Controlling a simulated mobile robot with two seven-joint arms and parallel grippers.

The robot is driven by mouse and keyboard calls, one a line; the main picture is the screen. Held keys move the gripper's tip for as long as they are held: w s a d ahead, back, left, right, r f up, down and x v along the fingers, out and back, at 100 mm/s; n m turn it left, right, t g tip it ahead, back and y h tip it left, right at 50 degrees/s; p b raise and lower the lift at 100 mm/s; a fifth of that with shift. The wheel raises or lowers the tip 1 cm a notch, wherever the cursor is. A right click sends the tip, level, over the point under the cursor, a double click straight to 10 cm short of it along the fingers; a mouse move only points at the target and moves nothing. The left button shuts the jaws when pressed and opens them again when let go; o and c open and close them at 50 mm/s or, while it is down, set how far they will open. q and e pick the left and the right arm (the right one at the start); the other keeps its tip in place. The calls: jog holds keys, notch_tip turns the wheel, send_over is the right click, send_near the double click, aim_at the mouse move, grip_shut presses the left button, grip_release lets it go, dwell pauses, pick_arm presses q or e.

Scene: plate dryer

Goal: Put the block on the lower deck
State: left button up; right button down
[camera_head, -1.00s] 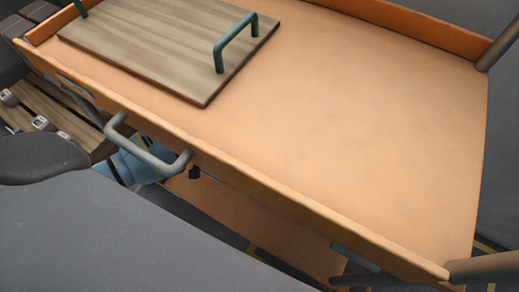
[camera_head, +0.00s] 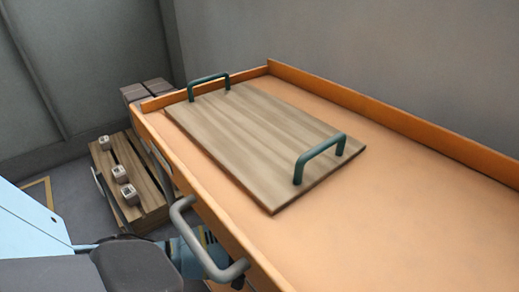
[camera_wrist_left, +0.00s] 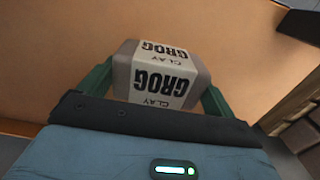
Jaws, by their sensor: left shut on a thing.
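The block (camera_wrist_left: 160,95) is a grey bag-shaped piece with a cream label reading "CLAY GROG". It shows in the left wrist view, between the green fingers of my left gripper (camera_wrist_left: 158,76), which is shut on it. Behind it is a plain orange surface (camera_wrist_left: 60,70); I cannot tell which deck this is or whether the block touches it. In the head view the orange cart's upper deck (camera_head: 400,170) fills the right side. The lower deck is almost wholly hidden below it. The block is not visible in the head view. My right gripper is not in view.
A wooden tray (camera_head: 255,140) with two green handles lies on the upper deck. A grey handle (camera_head: 195,245) sticks out from the cart's near side. A slatted pallet (camera_head: 115,185) with 3 small light pieces stands at the left. Dark grey blocks (camera_head: 147,90) are behind.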

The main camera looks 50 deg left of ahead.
pick_arm(q)
notch_tip(320, 180, down, 5)
jog(key=shift+r+b, duration=0.15)
jog(key=shift+b, duration=1.1)
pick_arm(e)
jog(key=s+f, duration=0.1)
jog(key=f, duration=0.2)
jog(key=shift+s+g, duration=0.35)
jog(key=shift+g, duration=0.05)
